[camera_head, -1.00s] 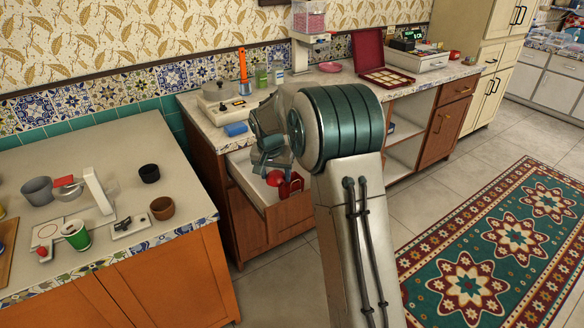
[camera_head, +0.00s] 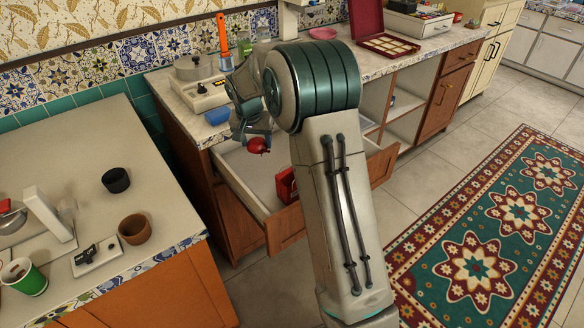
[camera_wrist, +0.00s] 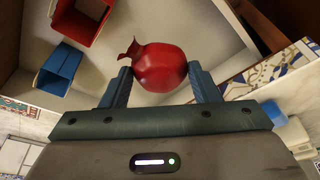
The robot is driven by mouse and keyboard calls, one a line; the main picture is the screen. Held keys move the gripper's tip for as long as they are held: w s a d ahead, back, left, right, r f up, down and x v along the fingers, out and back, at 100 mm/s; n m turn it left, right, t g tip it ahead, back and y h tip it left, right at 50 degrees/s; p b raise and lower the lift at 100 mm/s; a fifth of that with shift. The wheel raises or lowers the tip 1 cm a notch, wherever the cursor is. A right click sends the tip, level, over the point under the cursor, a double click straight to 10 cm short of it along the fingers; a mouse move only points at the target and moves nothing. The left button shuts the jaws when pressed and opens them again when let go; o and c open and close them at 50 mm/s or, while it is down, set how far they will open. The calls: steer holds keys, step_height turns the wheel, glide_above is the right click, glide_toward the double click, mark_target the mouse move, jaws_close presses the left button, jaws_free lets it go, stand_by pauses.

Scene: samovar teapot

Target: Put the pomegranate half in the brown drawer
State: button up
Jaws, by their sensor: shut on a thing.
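The pomegranate half (camera_head: 258,145) is red and round, with its crown showing in the wrist view (camera_wrist: 160,68). My gripper (camera_wrist: 160,80) is shut on it, one finger on each side. In the head view my gripper (camera_head: 252,136) holds it above the open brown drawer (camera_head: 287,230), toward the drawer's back left. The drawer has a pale inside and a brown wooden front. I cannot tell the exact height of the fruit above the drawer floor. My arm hides part of the drawer.
A red box (camera_head: 285,187) is inside the drawer; the wrist view shows a red container (camera_wrist: 84,20) and a blue one (camera_wrist: 60,68). The drawer's left part looks bare. A blue object (camera_head: 218,116) lies on the counter edge. A black cup (camera_head: 116,180) stands on the left counter.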

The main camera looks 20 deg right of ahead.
steer(key=b, duration=0.5)
glide_above(261, 184)
step_height(261, 184, down, 6)
steer(key=f, duration=0.3)
steer(key=f+b, duration=0.1)
steer(key=f, duration=0.5)
steer(key=shift+s+a+f, duration=0.25)
steer(key=shift+s+f, duration=0.05)
steer(key=shift+f, duration=0.1)
steer(key=shift+f+b, duration=0.15)
steer(key=shift+b, duration=0.15)
steer(key=o, duration=1)
